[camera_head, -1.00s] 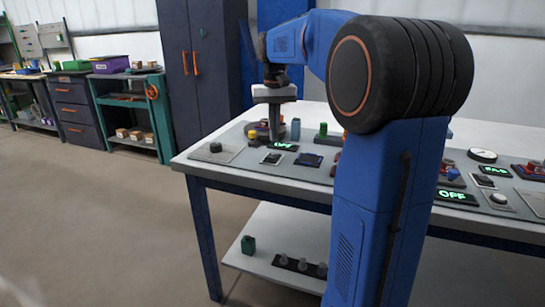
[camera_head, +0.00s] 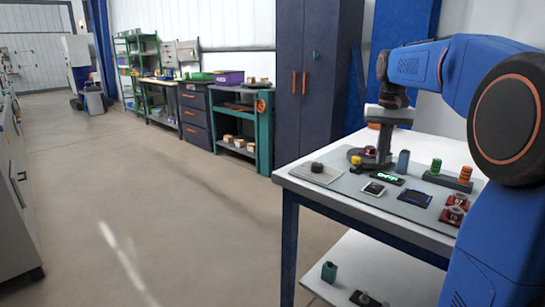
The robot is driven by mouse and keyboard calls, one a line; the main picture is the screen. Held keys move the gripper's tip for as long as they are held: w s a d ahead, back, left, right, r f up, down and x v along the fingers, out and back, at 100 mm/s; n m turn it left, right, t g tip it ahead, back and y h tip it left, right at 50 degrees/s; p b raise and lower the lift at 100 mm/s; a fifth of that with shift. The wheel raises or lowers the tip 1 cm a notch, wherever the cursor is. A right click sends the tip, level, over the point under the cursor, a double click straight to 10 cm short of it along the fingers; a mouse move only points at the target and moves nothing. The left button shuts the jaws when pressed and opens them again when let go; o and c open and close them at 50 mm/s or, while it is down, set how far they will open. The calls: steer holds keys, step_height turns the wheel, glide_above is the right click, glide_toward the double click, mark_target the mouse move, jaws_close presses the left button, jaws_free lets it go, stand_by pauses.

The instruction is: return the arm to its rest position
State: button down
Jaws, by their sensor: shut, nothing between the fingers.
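My gripper (camera_head: 384,148) hangs from my blue arm at the right of the view, pointing down over the left part of the white worktable (camera_head: 330,205). Its fingers are together with nothing visible between them.
Near the gripper stand a grey-blue cylinder (camera_head: 403,162), a lit green display (camera_head: 386,179), a black knob (camera_head: 317,167) and green and orange stacks. A dark cabinet (camera_head: 318,85) stands behind. The floor at left is open, with a grey cabinet (camera_head: 15,190) at the left edge.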

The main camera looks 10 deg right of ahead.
steer(key=s+a+f+n+t, duration=0.1)
steer(key=s+a+f, duration=0.4)
steer(key=s, duration=0.5)
steer(key=s+a+f+n+t, duration=0.2)
steer(key=s+a+f, duration=0.3)
steer(key=s, duration=0.5)
steer(key=s+a+f+n+t, duration=0.1)
steer(key=s+a+f, duration=0.4)
steer(key=s+f, duration=0.3)
steer(key=shift+s+a+f+t, duration=0.2)
steer(key=shift+s+a+t, duration=0.2)
steer(key=shift+s, duration=0.65)
